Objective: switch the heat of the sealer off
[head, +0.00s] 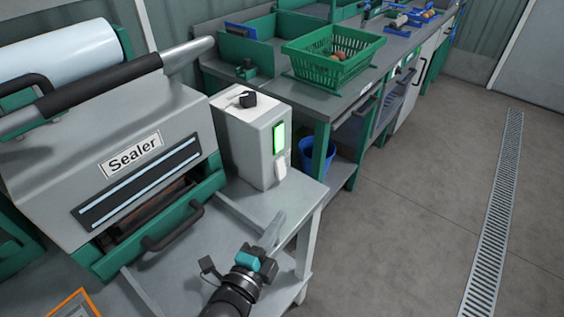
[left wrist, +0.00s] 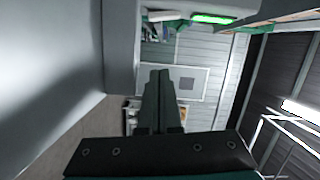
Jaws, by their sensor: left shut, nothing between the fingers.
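The sealer (head: 60,180) is a grey and green machine with a "Sealer" label, standing on a bench at the left of the head view. The left wrist view shows the green indicator (left wrist: 212,19) and the white switch (left wrist: 165,16) at the top edge. My left gripper (head: 274,228) is shut and empty, below and apart from the switch. My right gripper is out of view.
The sealer's black handle bar (head: 100,85) and drawer handle (head: 174,228) stick out left of my gripper. A bench behind holds a green basket (head: 333,53); a blue bucket (head: 317,155) stands below. The floor at the right is clear, with a drain grate (head: 495,215).

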